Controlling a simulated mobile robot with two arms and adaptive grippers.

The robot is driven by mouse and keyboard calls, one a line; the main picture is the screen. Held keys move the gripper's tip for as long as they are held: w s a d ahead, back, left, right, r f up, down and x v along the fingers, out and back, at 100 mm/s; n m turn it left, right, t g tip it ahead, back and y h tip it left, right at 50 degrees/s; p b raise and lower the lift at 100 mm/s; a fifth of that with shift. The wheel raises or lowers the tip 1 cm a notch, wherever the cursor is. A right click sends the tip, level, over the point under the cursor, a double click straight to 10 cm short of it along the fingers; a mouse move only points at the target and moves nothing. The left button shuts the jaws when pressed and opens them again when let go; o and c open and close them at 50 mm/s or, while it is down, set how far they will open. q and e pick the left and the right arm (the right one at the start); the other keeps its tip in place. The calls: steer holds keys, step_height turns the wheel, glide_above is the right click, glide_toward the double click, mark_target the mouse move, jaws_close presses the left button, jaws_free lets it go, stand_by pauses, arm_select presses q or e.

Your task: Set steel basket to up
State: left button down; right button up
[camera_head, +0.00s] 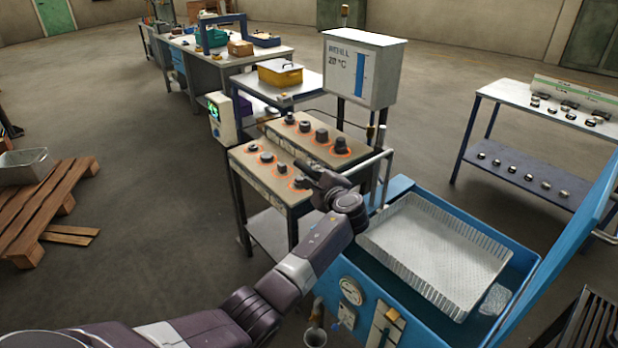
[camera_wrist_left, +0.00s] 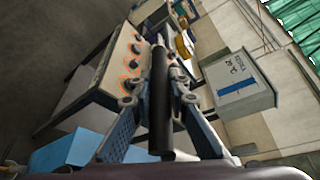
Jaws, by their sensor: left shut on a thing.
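The steel basket (camera_head: 435,250) is a pale, shallow, perforated tray in the blue tank (camera_head: 540,262) at the lower right of the head view. Its rim sits near the tank's rim, and its floor looks empty. A silver pipe frame (camera_head: 387,170) stands at the tank's back left. My left gripper (camera_head: 316,180) is beside this pipe, left of the basket. In the left wrist view, my left gripper (camera_wrist_left: 158,100) has a dark round bar (camera_wrist_left: 160,105) between its fingers and is shut on it. The bar's join to the basket is hidden. My right gripper is out of view.
A bench with dark parts on orange-ringed spots (camera_head: 278,168) stands just behind my left gripper. A display box (camera_head: 362,68) rises behind it. A raised blue lid (camera_head: 575,235) borders the tank's right. A wooden pallet (camera_head: 45,210) lies far left. Floor between is clear.

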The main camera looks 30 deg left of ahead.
arm_select(q)
steer(key=shift+w+r, duration=0.1)
steer(key=shift+r, duration=0.2)
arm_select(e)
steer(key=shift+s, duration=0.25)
arm_select(q)
steer(key=c, duration=1.8)
jaws_free()
steer(key=shift+r, duration=0.1)
steer(key=shift+c, duration=0.2)
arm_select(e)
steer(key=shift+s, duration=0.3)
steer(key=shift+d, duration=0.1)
arm_select(q)
steer(key=shift+s+d, duration=0.1)
steer(key=shift+s, duration=0.1)
steer(key=shift+s+d, duration=0.15)
steer(key=shift+d, duration=0.05)
steer(key=v, duration=1.1)
steer(key=shift+s, duration=0.15)
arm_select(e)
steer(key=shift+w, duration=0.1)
